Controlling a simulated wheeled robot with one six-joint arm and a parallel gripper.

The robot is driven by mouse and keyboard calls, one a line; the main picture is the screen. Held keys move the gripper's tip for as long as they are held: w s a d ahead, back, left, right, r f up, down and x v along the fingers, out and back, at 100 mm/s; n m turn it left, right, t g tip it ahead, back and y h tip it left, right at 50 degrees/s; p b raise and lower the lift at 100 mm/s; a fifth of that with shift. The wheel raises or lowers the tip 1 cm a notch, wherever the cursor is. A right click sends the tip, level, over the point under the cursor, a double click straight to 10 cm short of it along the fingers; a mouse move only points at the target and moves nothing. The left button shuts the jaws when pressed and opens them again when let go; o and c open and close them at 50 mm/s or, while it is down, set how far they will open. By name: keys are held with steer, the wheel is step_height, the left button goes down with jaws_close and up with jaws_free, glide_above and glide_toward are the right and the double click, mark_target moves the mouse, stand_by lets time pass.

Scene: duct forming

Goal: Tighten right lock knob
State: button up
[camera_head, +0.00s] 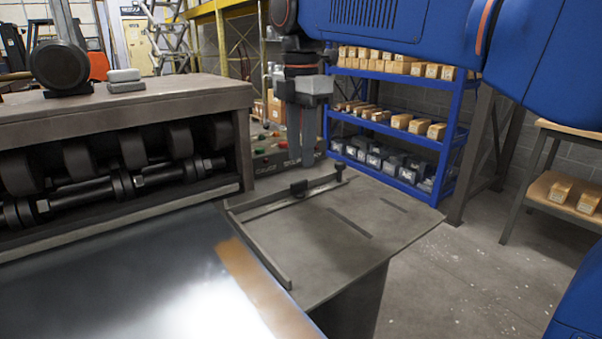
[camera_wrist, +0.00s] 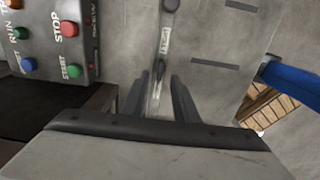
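A side table (camera_head: 370,235) carries a flat guide with a scale bar (camera_head: 290,197). A small dark knob (camera_head: 299,188) sits on this bar, and another dark knob (camera_head: 340,168) stands at its far right end. I cannot tell which is the right lock knob. My gripper (camera_head: 301,160) points down above the back of the table, apart from both knobs. In the wrist view, the gripper's two dark fingers (camera_wrist: 160,88) are spread with a gap between them. The bar and a small dark knob (camera_wrist: 160,69) show beyond and between the fingertips, and nothing is held.
The roller machine (camera_head: 120,110) stands at left, with a shiny metal sheet (camera_head: 130,285) before it. A control panel with coloured buttons (camera_wrist: 60,38) is close to the gripper's left. A blue shelf (camera_head: 395,125) stands behind. The table's right part is clear.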

mark_target(299, 188)
steer(key=shift+f, duration=2.8)
jaws_close()
